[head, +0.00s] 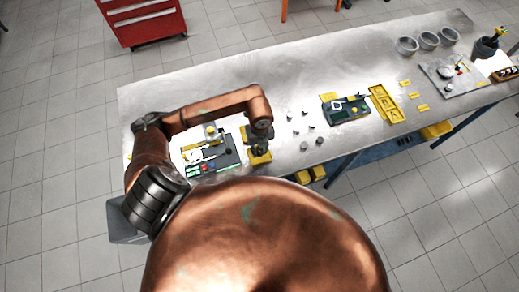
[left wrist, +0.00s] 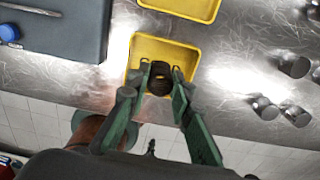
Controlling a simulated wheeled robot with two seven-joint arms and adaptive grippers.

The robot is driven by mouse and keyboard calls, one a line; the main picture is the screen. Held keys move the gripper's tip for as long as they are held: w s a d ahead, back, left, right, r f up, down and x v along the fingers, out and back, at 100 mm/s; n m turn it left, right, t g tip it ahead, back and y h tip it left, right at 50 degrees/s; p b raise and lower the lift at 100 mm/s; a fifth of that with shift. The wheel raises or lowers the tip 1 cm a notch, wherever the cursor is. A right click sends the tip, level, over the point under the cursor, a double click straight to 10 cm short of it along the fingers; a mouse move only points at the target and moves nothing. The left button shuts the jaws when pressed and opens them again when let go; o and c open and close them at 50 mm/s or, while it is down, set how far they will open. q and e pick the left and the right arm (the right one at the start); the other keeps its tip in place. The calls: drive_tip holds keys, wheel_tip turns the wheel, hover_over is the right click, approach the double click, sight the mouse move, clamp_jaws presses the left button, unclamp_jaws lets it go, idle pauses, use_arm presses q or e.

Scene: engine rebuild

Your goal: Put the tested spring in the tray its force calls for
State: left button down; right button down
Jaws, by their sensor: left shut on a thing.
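My left gripper (left wrist: 160,76) is shut on a dark coiled spring (left wrist: 160,84), seen end-on between its green fingers in the left wrist view. The spring is over the near yellow tray (left wrist: 150,46); whether it touches the tray floor I cannot tell. A second yellow tray (left wrist: 183,5) lies just beyond, cut off by the top edge. In the head view my left gripper (head: 259,149) is above the near yellow tray (head: 260,159), and the spring is too small to make out. The other yellow tray (head: 244,134) is partly hidden by my arm. My right gripper is not in view.
A dark device (head: 222,151) with yellow and white parts sits left of the trays. Several small metal cylinders (left wrist: 265,107) stand to their right. A dark fixture (head: 346,111) and a yellow rack (head: 386,103) lie farther right. The bench's front edge is close to the near tray.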

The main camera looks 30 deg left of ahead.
use_arm(q)
drive_tip(key=shift+f, duration=0.55)
drive_tip(key=shift+f, duration=0.15)
drive_tip(key=c, duration=1.7)
unclamp_jaws()
